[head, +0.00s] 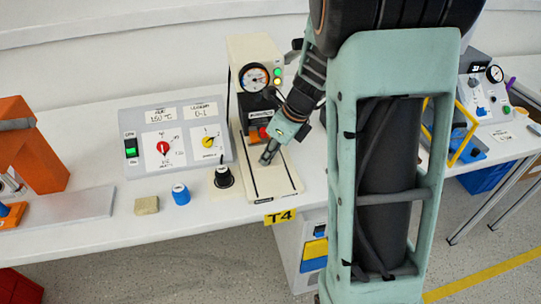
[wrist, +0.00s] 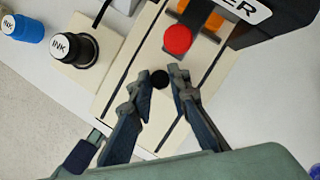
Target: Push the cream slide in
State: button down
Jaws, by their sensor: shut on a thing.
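The cream slide (wrist: 172,102) lies between two dark slots on the cream bed of the bench machine. It also shows in the head view (head: 266,180). A small black knob (wrist: 160,79) stands on the slide. My gripper (wrist: 157,84) has its two fingers on either side of the knob and is shut on it. In the head view my gripper (head: 268,157) is low over the bed and covers the knob. A red round piece (wrist: 178,40) with orange parts beside it sits farther in, by the machine's dark labelled head (wrist: 265,22).
Left of the bed are a black ink pot (head: 223,177), a blue ink bottle (head: 181,194) and a tan block (head: 147,205). A control panel (head: 177,140) stands behind them. The table's front edge is close to the bed.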

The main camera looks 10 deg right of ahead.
jog(key=shift+w+r, duration=0.1)
jog(key=shift+w, duration=0.15)
jog(key=c, duration=1.8)
grip_release()
jog(key=v, duration=1.2)
jog(key=shift+s, duration=0.1)
jog(key=shift+s+p, duration=0.1)
jog(key=shift+p, duration=0.2)
